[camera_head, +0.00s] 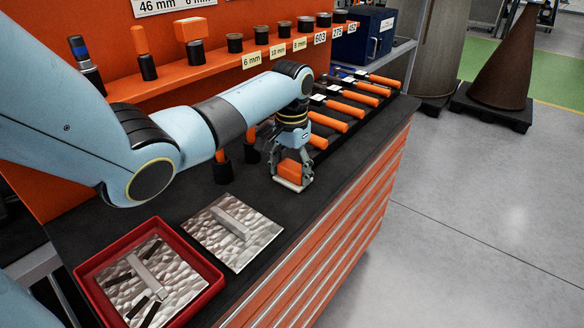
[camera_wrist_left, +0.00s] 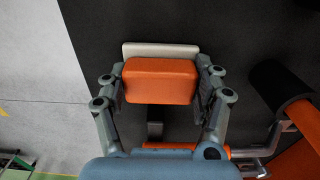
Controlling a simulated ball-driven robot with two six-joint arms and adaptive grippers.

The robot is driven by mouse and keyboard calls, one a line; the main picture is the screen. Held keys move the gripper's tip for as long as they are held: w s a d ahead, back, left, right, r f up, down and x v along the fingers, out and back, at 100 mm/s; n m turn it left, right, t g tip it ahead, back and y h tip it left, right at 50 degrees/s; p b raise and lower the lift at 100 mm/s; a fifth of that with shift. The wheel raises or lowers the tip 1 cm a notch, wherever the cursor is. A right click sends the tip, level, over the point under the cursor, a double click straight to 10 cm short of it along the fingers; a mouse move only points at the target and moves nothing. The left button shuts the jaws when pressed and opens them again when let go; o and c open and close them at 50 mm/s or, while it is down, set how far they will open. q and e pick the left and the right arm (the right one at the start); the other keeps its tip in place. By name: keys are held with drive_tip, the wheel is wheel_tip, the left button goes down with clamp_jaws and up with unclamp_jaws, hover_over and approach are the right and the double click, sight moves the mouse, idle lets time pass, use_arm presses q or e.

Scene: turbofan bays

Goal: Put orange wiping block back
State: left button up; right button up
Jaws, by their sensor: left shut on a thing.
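The orange wiping block (camera_head: 291,169) has a pale pad along its underside. My left gripper (camera_head: 294,176) is shut on it, over the dark bench top near its front edge. In the left wrist view the block (camera_wrist_left: 160,80) sits between the two fingers, with the pale pad (camera_wrist_left: 160,49) showing beyond it. I cannot tell whether the pad touches the bench or hangs just above it. My right gripper is not in view.
A red tray (camera_head: 212,273) with a metal plate stands at the near left, beside another textured plate (camera_head: 268,231). Orange-handled tools (camera_head: 345,107) lie in a row to the right. Black holders (camera_head: 235,43) line the orange shelf behind, one carrying an orange-topped block (camera_head: 191,29).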

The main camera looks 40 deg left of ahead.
sight(292, 167)
use_arm(q)
drive_tip(key=o, duration=1.1)
drive_tip(key=shift+c, duration=0.2)
wheel_tip(292, 167, up, 12)
drive_tip(key=shift+b, duration=0.4)
